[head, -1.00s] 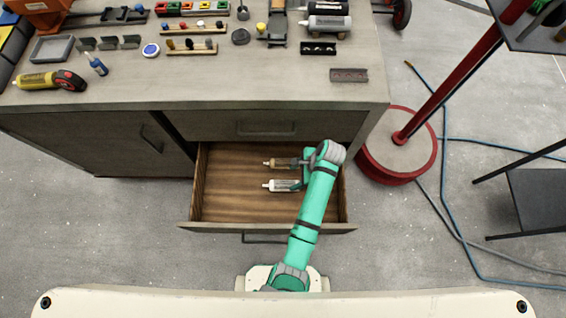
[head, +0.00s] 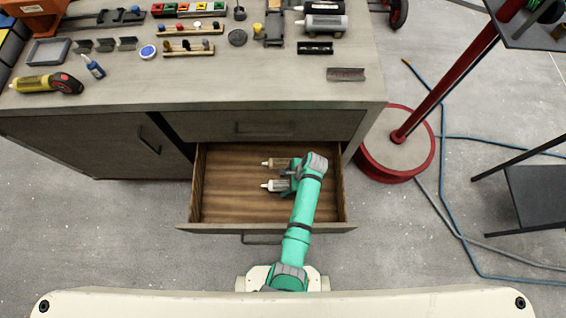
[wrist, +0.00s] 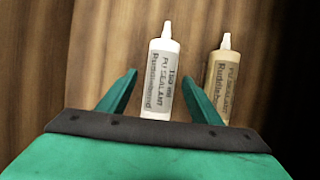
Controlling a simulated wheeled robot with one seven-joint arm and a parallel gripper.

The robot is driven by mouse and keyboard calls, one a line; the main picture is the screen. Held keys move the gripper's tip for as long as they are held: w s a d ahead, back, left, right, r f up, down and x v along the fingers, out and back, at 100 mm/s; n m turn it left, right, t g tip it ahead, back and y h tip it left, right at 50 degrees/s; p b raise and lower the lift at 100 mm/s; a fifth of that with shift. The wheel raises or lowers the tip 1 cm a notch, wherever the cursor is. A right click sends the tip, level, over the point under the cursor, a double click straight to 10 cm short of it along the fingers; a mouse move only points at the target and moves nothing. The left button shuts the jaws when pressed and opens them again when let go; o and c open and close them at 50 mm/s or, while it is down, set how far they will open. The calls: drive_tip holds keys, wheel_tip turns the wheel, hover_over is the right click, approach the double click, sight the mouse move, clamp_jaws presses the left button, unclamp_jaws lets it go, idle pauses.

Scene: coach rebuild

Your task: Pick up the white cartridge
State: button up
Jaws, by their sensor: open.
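The white cartridge (head: 277,185) lies in the open drawer with its nozzle to the left in the head view. In the wrist view the white cartridge (wrist: 162,80) lies between the two fingers, its lower end hidden behind my gripper body. A tan cartridge (head: 276,163) lies beside it, farther back in the drawer. In the wrist view the tan cartridge (wrist: 224,78) is to the right, close to the right finger. My gripper (wrist: 164,98) is open around the white cartridge; I cannot tell whether either finger touches it.
The wooden drawer (head: 230,190) stands pulled out below the cabinet top (head: 200,88). Its left part is bare, and its side walls and front edge surround the cartridges. Tools and small parts stand on the cabinet top. A red round stand base (head: 397,150) is at the right.

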drive_tip(key=c, duration=1.3)
drive_tip(key=shift+r, duration=0.1)
